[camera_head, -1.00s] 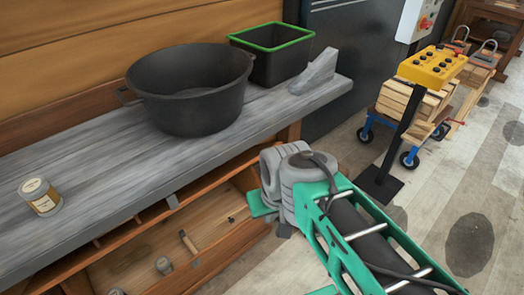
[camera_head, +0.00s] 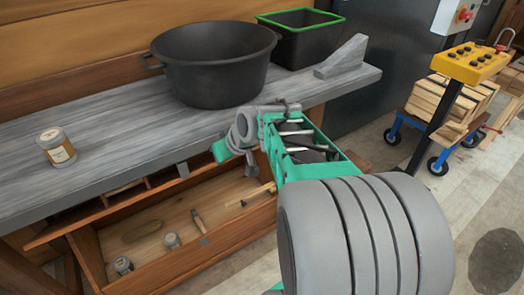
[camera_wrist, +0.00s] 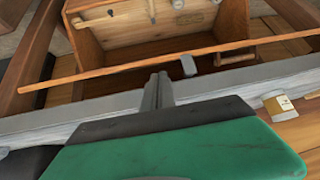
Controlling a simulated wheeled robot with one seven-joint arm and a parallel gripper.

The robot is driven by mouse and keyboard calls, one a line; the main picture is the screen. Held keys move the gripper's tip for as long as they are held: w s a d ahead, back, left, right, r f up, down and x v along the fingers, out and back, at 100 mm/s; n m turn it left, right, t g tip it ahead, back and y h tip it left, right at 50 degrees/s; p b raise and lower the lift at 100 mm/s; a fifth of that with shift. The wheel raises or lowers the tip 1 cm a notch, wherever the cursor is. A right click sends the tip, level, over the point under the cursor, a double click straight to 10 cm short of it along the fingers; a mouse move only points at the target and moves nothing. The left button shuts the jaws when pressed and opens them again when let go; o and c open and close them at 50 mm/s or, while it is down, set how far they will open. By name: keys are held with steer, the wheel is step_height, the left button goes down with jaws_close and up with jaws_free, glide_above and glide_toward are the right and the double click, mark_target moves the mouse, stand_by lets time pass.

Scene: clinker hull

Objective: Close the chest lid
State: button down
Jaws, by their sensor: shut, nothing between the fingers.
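The wooden chest (camera_head: 90,262) stands open below the front of the grey bench, with hand tools and small cans inside. What looks like its lid (camera_head: 60,228) is raised and seen nearly edge-on along the bench front. A small grey fitting (camera_head: 183,170) sits on that edge. The lid edge also crosses the wrist view (camera_wrist: 110,75), with the fitting (camera_wrist: 188,65) there too. My gripper (camera_wrist: 158,90) is shut and empty, its fingers close to the lid edge in that view; I cannot tell whether they touch.
The grey bench (camera_head: 110,150) carries a labelled can (camera_head: 57,147), a big black pot (camera_head: 213,75), a green-rimmed black crate (camera_head: 298,45) and a grey wedge (camera_head: 343,57). A yellow control stand (camera_head: 470,63) and a wood-laden cart (camera_head: 440,105) stand at right. Floor shows between chest and stand.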

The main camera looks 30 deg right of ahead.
steer(key=w+d+f+t+b, duration=0.35)
steer(key=d+f, duration=0.25)
steer(key=d, duration=0.3)
steer(key=d+m+t+h+b, duration=0.1)
steer(key=d+t+b, duration=0.3)
steer(key=d, duration=1.2)
steer(key=x, duration=1)
steer(key=shift+r, duration=0.2)
steer(key=s+f, duration=0.2)
steer(key=shift+d+f, duration=0.1)
steer(key=shift+f, duration=0.25)
steer(key=shift+s+f, duration=0.1)
steer(key=shift+f, duration=0.1)
